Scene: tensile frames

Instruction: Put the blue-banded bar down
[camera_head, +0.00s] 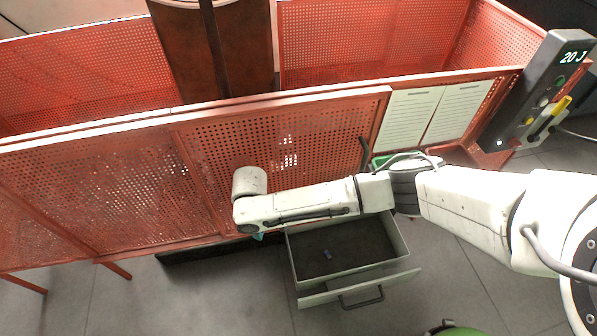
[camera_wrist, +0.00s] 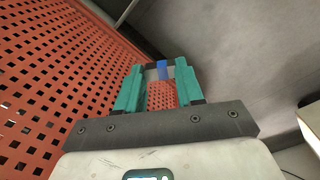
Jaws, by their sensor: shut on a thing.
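The blue-banded bar (camera_wrist: 162,70) is a short grey piece with a blue band in the middle. In the wrist view it lies crosswise between the tips of my gripper's two teal fingers. My gripper (camera_wrist: 160,76) is shut on it, with one finger at each end. In the head view only a sliver of teal shows under my wrist, by the foot of the orange perforated guard (camera_head: 285,150); the held bar is hidden there. An open grey drawer (camera_head: 403,232) stands just right of my gripper. A small dark piece with blue on it (camera_head: 327,254) lies on the drawer's dark floor.
The orange guard runs close along my forearm and fills the left of the wrist view. A control box (camera_head: 535,95) with buttons stands at upper right. A green object (camera_head: 455,329) shows at the bottom edge. Grey floor (camera_head: 220,300) is clear left of the drawer.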

